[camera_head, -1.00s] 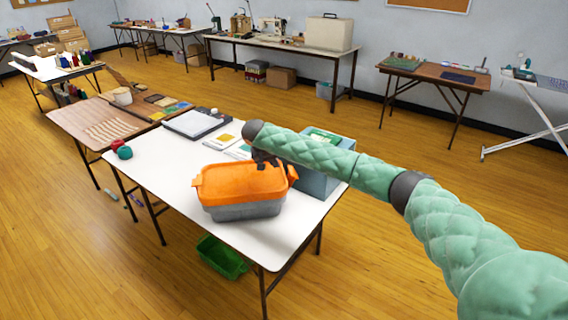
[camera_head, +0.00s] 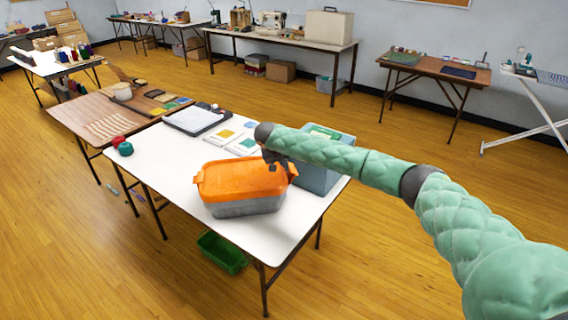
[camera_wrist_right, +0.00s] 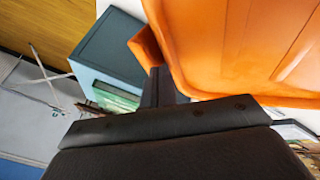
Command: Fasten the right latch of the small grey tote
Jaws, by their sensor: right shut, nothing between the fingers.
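The small grey tote (camera_head: 243,208) stands on the white table with its orange lid (camera_head: 238,180) on top. An orange tab, the right latch (camera_head: 292,171), juts out at the lid's right end; it also shows as a flap in the right wrist view (camera_wrist_right: 145,47). My right gripper (camera_head: 274,162) is shut and empty, at the back right of the lid, close to the latch. In the right wrist view its dark fingers (camera_wrist_right: 161,86) are beside the flap; contact cannot be made out. My left gripper is out of view.
A blue-grey box (camera_head: 322,180) stands just right of the tote. Papers (camera_head: 242,146) and a grey tray (camera_head: 194,119) lie behind it. A green bin (camera_head: 222,252) is on the floor below.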

